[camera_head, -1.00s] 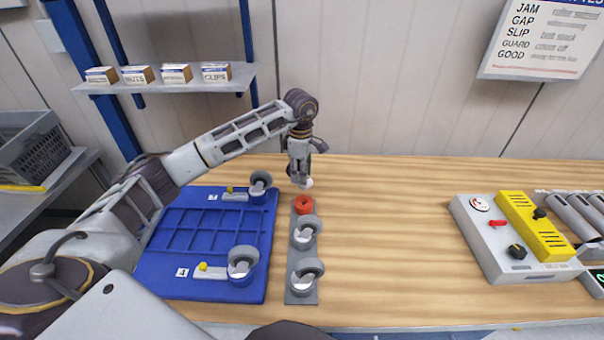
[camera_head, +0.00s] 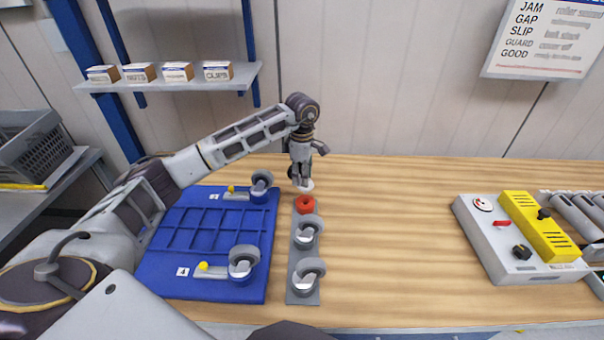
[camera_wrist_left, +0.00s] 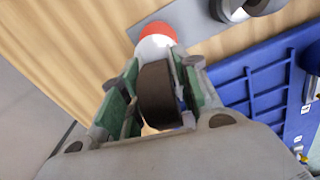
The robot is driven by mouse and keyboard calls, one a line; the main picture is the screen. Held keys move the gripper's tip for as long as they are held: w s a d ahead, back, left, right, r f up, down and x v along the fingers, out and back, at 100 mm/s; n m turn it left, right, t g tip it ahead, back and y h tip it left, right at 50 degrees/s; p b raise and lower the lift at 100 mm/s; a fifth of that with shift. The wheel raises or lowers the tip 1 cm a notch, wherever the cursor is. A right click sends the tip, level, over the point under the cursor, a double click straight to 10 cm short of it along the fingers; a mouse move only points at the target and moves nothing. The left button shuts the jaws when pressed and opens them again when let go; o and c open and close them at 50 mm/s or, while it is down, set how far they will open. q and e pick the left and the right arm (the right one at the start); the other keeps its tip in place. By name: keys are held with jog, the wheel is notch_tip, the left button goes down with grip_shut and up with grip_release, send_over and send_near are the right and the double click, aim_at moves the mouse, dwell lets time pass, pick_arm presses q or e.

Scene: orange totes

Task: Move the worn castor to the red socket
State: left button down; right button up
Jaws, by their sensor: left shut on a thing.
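My left gripper (camera_head: 302,184) is shut on a castor in the head view, just behind and above the red socket (camera_head: 305,205). In the left wrist view the castor's dark wheel (camera_wrist_left: 158,92) sits between the fingers of the left gripper (camera_wrist_left: 155,85). Its pale base (camera_wrist_left: 154,44) points toward the red socket (camera_wrist_left: 158,29) and partly overlaps it in the picture. The red socket is at the far end of a grey strip (camera_head: 291,262). I cannot tell whether the castor touches the socket. My right gripper is not in view.
Two castors (camera_head: 307,232) (camera_head: 307,275) stand on the grey strip in front of the red socket. A blue tray (camera_head: 180,275) with two more castors lies left of it. A control box (camera_head: 505,250) stands at the right. The middle of the wooden bench is clear.

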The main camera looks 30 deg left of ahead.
pick_arm(q)
jog(key=shift+f+b, duration=0.3)
jog(key=shift+f, duration=0.95)
jog(key=shift+f+b, duration=0.15)
jog(key=shift+b, duration=0.2)
jog(key=shift+f, duration=0.25)
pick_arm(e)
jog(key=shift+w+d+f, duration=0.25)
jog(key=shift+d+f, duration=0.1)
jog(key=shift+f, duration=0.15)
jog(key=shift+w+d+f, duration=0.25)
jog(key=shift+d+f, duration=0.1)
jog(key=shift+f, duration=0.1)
pick_arm(q)
jog(key=shift+f+b, duration=0.5)
jog(key=shift+f, duration=0.05)
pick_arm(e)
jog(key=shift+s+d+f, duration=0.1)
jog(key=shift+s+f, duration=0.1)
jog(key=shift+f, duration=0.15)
pick_arm(q)
jog(key=shift+f+b, duration=0.6)
jog(key=shift+f, duration=0.35)
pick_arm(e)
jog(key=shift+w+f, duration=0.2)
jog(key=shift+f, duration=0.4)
